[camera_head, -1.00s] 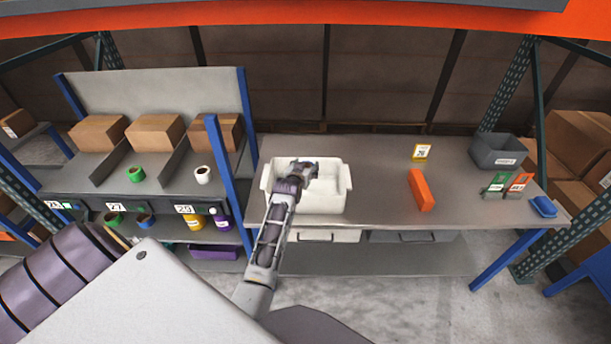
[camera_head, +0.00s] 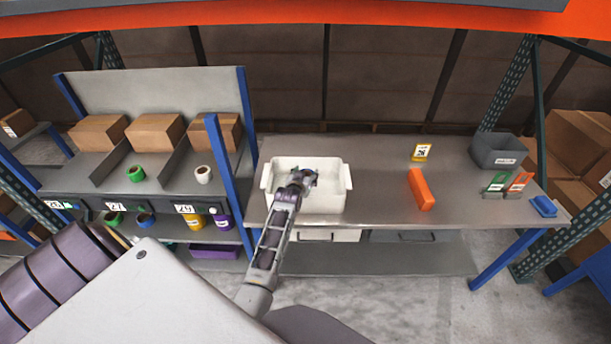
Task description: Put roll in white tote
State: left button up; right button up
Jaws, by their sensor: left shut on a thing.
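The white tote (camera_head: 332,205) stands on the metal bench, left of its middle. My left gripper (camera_head: 308,177) is over the tote's opening, between its walls in the picture. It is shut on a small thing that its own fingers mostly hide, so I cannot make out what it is. A white roll (camera_head: 203,174) and a green roll (camera_head: 136,174) stand on the shelf at the left. A second green roll (camera_head: 114,219) and a blue roll (camera_head: 146,221) are on the level below. My right gripper is not in view.
A grey bin (camera_head: 497,151) stands at the back right. A blue post (camera_head: 229,185) rises left of the tote. The bench between tote and block is clear.

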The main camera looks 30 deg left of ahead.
pick_arm(q)
jog(key=shift+f, duration=0.4)
jog(key=o, duration=1.1)
jog(key=shift+r, duration=0.2)
